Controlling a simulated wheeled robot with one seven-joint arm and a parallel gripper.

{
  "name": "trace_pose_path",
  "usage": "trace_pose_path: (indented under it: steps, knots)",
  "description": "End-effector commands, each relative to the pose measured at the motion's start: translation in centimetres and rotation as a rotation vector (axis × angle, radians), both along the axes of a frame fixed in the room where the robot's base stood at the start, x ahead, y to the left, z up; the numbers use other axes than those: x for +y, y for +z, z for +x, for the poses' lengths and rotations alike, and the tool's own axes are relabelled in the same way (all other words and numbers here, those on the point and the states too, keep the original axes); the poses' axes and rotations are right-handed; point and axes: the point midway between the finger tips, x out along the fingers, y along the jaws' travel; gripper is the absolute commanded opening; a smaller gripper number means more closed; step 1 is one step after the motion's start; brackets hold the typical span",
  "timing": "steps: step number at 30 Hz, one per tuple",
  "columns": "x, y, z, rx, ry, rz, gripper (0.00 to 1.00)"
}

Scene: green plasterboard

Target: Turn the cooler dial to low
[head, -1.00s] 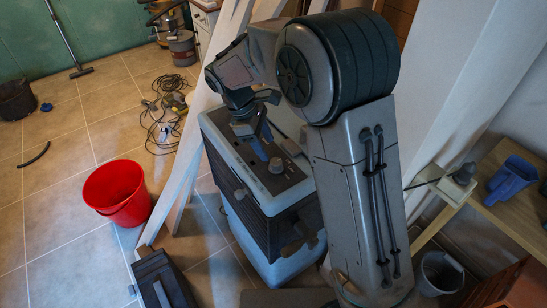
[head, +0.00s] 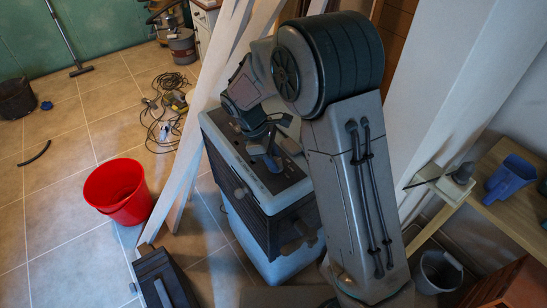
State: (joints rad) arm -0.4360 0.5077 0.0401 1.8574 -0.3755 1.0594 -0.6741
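The cooler is a boxy dark unit with a pale blue-grey top panel (head: 238,164), standing on the floor near the middle of the head view. A dark round dial (head: 275,165) is on the near part of the panel. My gripper (head: 268,153) is over the panel, pointing down, with its finger end beside or over this dial. I cannot tell whether it touches the dial. The gap between the fingers is not clear, and the gripper hides part of the panel. The dial's markings are too small to read.
Pale leaning boards (head: 187,160) stand just left of the cooler. A red bucket (head: 118,190) and a dark case (head: 163,280) are on the tiled floor to the left. A wooden bench (head: 500,205) with a blue jug (head: 511,177) is at right.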

Motion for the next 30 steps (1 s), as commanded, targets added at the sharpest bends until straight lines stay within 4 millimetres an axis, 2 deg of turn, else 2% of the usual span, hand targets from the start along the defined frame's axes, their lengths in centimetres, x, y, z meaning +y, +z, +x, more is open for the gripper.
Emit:
trace_pose_path:
  steps: [11, 30]
  knots:
    - [0.0, 0.07, 0.07, 0.0, -0.082, 0.0, 0.08]
    - [-0.12, 0.07, 0.36, -0.001, -0.55, 0.001, 0.08]
